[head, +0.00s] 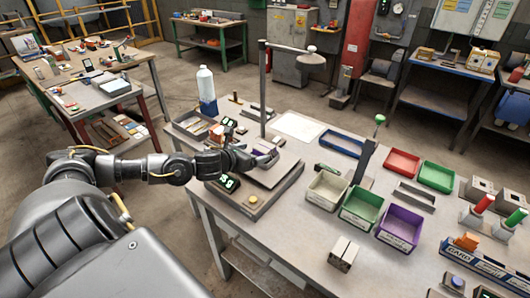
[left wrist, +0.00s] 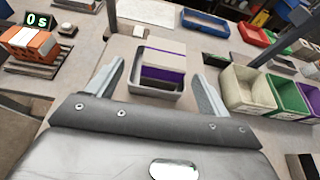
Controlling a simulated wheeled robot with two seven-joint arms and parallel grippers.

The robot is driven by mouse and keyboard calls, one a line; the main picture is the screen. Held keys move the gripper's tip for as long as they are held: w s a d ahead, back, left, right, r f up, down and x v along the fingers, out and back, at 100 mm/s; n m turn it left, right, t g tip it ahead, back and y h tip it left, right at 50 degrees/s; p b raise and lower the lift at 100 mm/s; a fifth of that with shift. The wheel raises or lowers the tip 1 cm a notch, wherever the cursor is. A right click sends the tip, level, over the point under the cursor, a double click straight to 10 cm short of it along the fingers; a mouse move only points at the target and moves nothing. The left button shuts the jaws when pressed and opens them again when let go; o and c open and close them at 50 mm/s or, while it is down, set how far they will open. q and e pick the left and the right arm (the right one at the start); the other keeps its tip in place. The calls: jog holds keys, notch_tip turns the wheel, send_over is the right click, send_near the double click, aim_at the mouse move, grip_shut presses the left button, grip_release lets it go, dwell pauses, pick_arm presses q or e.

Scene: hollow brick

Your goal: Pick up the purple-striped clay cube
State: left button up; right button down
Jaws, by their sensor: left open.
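The purple-striped clay cube (left wrist: 162,62) is pale grey with purple bands and sits in a shallow light-grey tray (left wrist: 156,92) in the left wrist view. In the head view the cube (head: 263,148) is small and partly hidden by my left gripper (head: 258,159). In the left wrist view my left gripper (left wrist: 160,84) is open, with one finger to either side of the cube and tray. I cannot tell whether either finger touches them. My right gripper is in neither view.
A scale with a green display (head: 251,199) stands below my left gripper. A post (head: 263,90) rises behind it, and a bottle (head: 206,90) stands at the back left. Cream, green and purple bins (head: 399,228) are to the right.

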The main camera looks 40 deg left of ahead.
aim_at(259, 151)
pick_arm(q)
jog(key=x, duration=0.1)
jog(key=p+x, duration=0.1)
jog(key=x, duration=0.1)
jog(key=shift+w+d, duration=0.2)
jog(key=shift+w, duration=0.15)
jog(key=shift+w+f, duration=0.25)
jog(key=shift+w, duration=0.05)
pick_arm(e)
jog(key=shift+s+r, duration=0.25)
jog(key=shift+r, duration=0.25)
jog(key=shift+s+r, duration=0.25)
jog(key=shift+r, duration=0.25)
pick_arm(q)
jog(key=c, duration=1.3)
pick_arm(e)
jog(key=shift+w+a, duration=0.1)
pick_arm(q)
jog(key=shift+o, duration=0.2)
